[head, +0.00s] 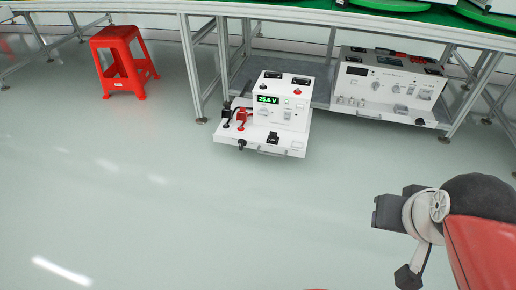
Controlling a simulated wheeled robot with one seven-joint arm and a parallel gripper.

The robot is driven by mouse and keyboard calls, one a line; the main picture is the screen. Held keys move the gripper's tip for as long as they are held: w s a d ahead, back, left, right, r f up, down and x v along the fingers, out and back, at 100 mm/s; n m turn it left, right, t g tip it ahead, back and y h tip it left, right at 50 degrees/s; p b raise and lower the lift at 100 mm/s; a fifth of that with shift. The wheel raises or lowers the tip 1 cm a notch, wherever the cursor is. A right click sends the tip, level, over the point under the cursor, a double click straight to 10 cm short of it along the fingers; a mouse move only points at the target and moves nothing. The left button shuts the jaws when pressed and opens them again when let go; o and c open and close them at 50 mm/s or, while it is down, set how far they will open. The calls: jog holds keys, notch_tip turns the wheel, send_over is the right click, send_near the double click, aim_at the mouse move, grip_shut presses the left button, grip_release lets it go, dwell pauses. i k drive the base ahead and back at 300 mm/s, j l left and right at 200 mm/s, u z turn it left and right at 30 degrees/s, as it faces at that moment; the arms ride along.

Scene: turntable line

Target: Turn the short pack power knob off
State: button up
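The smaller white power pack (288,121) stands on the floor under the front of the line's table. Its display (268,99) is lit green and reads about 25.6 V. A black switch or knob (273,137) sits on its low front ledge, and a black knob-like part (241,145) is at the ledge's front left. A red button (297,92) is on its upper part. I cannot tell which part is the power knob. My arm's end with my gripper (408,277) is at the lower right, well away from the pack; its fingers are too unclear to judge.
A longer white pack (352,87) stands to the right, under the metal-framed table (190,52) with a green top. A table leg is just left of the smaller pack. A red stool (123,65) stands at the back left. The floor (170,210) in front is clear.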

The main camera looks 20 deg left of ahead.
aim_at(263, 111)
jog(key=i+u, duration=0.2)
jog(key=i, duration=0.35)
jog(key=i+l+u, duration=0.25)
jog(key=i, duration=0.3)
jog(key=i+l+u, duration=0.2)
jog(key=i, duration=0.35)
jog(key=j, duration=0.1)
